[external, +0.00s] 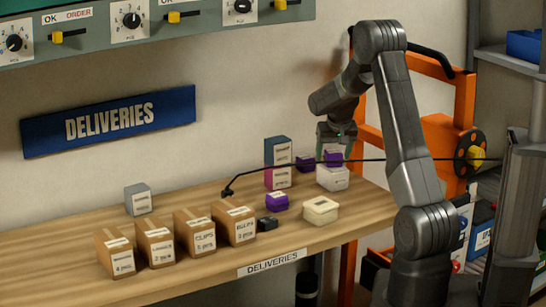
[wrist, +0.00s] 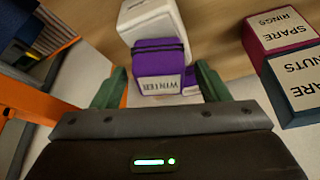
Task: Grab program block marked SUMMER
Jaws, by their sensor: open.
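Three purple blocks with white labels show in the external view: one on the table in front (external: 276,202), one farther back (external: 305,164), and one at the white box below my gripper (external: 333,160). In the wrist view, a purple block labelled WINTER (wrist: 160,62) lies between and just beyond my fingertips. Part of another purple block (wrist: 191,82) shows beside it, its label mostly hidden. I cannot read SUMMER on any block. My gripper (external: 336,146) is open, pointing down, its green fingers apart in the wrist view (wrist: 162,78), with nothing visibly held.
A white box (external: 332,180) stands at the table's right end. SPARE RINGS (wrist: 285,28) and SPARE NUTS (wrist: 300,85) boxes are close by. Several cardboard boxes (external: 236,222), a cream container (external: 320,211) and a small dark block (external: 267,224) stand along the front. A black rod crosses the external view.

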